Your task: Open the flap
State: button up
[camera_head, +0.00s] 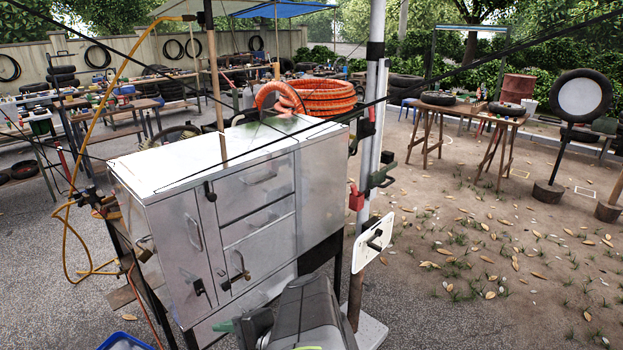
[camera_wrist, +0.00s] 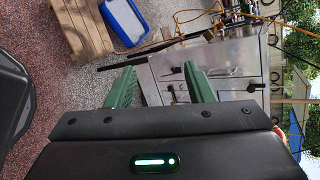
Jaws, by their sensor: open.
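A silver metal cabinet (camera_head: 217,198) stands on a dark frame left of centre in the head view. Its front has a tall narrow door (camera_head: 182,243) at left and stacked panels at right. The upper panel (camera_head: 262,180) has a bar handle; the lower panel (camera_head: 262,245) has a handle and a latch at its left. All look closed; I cannot tell for sure which is the flap. My gripper (camera_head: 224,327) is low in front of the cabinet, mostly hidden by my arm. In the wrist view my gripper (camera_wrist: 160,88) has its green fingers apart, empty, with the cabinet (camera_wrist: 162,72) beyond.
A post (camera_head: 366,150) with a white plate (camera_head: 373,240) stands close right of the cabinet. A yellow hose (camera_head: 68,235) hangs at left. A blue tray (camera_wrist: 126,20) lies low at left.

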aim_at(240, 193)
jog(key=j, duration=0.2)
jog(key=i+j+z, duration=0.1)
jog(key=i+z, duration=0.25)
jog(key=i+j+z, duration=0.2)
jog(key=i+z, duration=0.15)
jog(key=i, duration=0.2)
